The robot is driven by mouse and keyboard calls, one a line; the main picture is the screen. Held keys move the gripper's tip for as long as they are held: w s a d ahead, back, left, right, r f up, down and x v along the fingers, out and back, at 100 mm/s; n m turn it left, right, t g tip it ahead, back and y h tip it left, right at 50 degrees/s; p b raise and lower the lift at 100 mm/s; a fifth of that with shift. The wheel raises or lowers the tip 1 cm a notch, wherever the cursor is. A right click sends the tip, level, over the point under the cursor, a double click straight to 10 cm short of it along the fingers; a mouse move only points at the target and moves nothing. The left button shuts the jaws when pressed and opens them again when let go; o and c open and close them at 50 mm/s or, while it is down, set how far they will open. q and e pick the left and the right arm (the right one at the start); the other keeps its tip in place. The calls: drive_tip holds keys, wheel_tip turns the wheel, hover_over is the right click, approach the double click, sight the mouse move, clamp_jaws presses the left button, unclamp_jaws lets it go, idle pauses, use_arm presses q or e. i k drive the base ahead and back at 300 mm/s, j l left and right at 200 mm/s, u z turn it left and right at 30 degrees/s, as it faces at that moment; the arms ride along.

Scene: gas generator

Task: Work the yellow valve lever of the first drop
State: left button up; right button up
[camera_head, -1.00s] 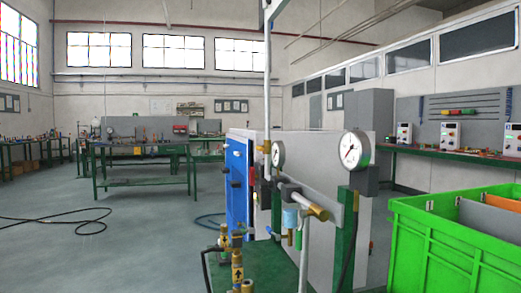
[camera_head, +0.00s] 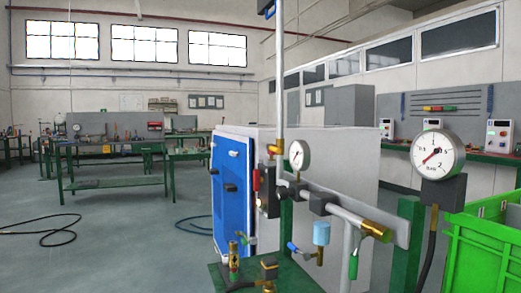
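A grey horizontal pipe (camera_head: 335,209) runs along the front of the rig, with drops hanging from it. I cannot clearly make out a yellow lever on any drop. One drop carries a light blue bowl (camera_head: 321,233) and, beside it, a small blue handle (camera_head: 293,247). A green handle (camera_head: 353,266) hangs further right, below a brass pipe end (camera_head: 376,230). Brass fittings with yellowish parts (camera_head: 234,255) stand low on the green base (camera_head: 214,272). Neither of my grippers is in view.
A small gauge (camera_head: 299,154) and a large gauge (camera_head: 437,155) stand above the pipe. A blue panel (camera_head: 232,195) fronts a grey cabinet (camera_head: 345,160). A green crate (camera_head: 478,255) stands at the right. Black hose (camera_head: 45,238) lies on the otherwise open left floor.

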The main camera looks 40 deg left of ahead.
sight(277, 150)
drive_tip(key=i+j, duration=0.1)
drive_tip(key=j, duration=2.25)
drive_tip(key=i+j, duration=0.15)
drive_tip(key=j, duration=1)
